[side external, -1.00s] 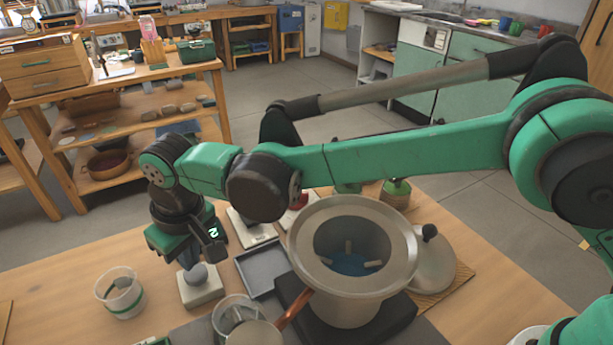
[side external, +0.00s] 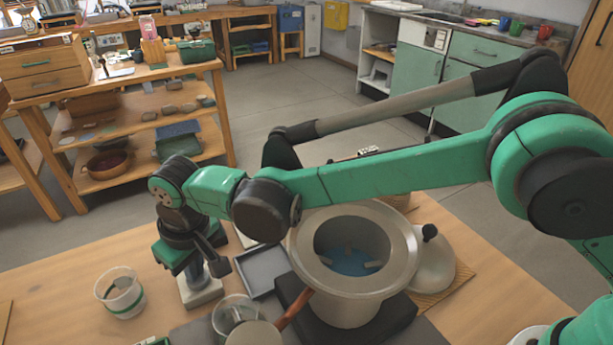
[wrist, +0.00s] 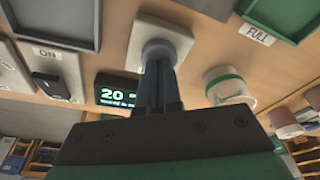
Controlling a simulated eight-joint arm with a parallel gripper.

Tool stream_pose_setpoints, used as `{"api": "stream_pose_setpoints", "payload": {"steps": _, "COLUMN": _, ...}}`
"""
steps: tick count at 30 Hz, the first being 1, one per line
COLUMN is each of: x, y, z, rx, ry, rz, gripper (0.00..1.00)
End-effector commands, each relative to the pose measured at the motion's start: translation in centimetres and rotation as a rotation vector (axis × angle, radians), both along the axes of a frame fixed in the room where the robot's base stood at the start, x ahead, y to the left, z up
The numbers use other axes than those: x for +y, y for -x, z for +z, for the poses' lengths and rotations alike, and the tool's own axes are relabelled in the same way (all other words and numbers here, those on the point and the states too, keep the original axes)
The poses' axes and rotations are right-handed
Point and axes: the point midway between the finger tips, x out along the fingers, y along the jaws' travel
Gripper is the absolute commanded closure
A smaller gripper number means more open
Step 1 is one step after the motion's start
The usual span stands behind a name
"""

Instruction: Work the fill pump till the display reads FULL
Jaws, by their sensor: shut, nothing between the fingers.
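The fill pump is a pale square base (side external: 203,296) with a rounded grey knob (wrist: 165,44) on top. My gripper (side external: 192,274) is shut and empty, pointing down over the pump. In the wrist view its closed fingers (wrist: 158,72) meet the knob, apparently touching it. In the side view the gripper hides most of the knob. The display (wrist: 118,92) is a small dark box that reads "20", with a smaller line below too small to read. The wide metal pot (side external: 352,218) is open, with blue water (side external: 350,264) inside.
A clear cup with a green band (side external: 121,293) stands left of the pump. A grey tray (side external: 262,272) lies to its right. A glass beaker (side external: 235,310) and a copper-handled pan are in front. A lid (side external: 434,262) lies right of the pot. A plate marked FULL (wrist: 257,35) lies nearby.

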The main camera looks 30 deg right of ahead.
Motion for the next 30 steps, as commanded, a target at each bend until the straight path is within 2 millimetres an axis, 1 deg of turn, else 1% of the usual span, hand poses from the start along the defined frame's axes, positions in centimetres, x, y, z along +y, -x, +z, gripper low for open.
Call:
{"api": "stream_pose_setpoints", "payload": {"steps": 4, "x": 0.0, "y": 0.0, "z": 0.0, "rx": 0.0, "ry": 0.0, "rz": 0.0, "gripper": 1.0}}
{"api": "stream_pose_setpoints", "payload": {"steps": 7, "x": 0.0, "y": 0.0, "z": 0.5, "rx": 0.0, "ry": 0.0, "rz": 0.0, "gripper": 1.0}}
{"api": "stream_pose_setpoints", "payload": {"steps": 22, "x": 0.0, "y": 0.0, "z": 4.7, "rx": 0.0, "ry": 0.0, "rz": 0.0, "gripper": 1.0}}
{"api": "stream_pose_setpoints", "payload": {"steps": 30, "x": 0.0, "y": 0.0, "z": 5.1, "rx": 0.0, "ry": 0.0, "rz": 0.0, "gripper": 1.0}}
